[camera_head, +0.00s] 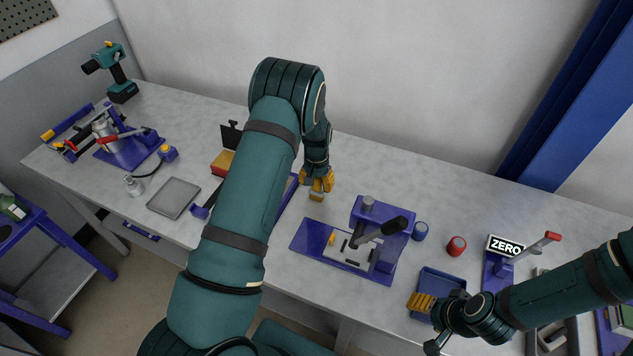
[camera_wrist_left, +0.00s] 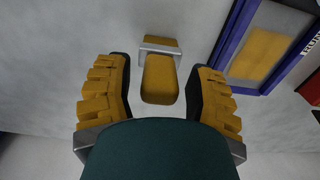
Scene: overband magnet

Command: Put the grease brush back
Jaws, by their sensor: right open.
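What looks like the grease brush (camera_wrist_left: 159,80), a yellow block with a grey metal band and a second yellow part beyond it, lies on the grey bench between the fingers of my left gripper (camera_wrist_left: 162,72). A gap shows on each side of it, so the left gripper is open around it. In the head view the left gripper (camera_head: 318,184) points down at the bench, and a yellow end of the brush (camera_head: 316,197) shows just below the fingertips. My right gripper (camera_head: 421,302) is open over the blue tray (camera_head: 443,280), and I see nothing in it.
A blue-framed yellow panel (camera_wrist_left: 262,52) lies beside the brush, mostly hidden by my left arm in the head view. A purple lever fixture (camera_head: 320,252), blue cup (camera_head: 420,231), red cup (camera_head: 456,246) and ZERO display (camera_head: 506,245) stand to the right. The bench behind is clear.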

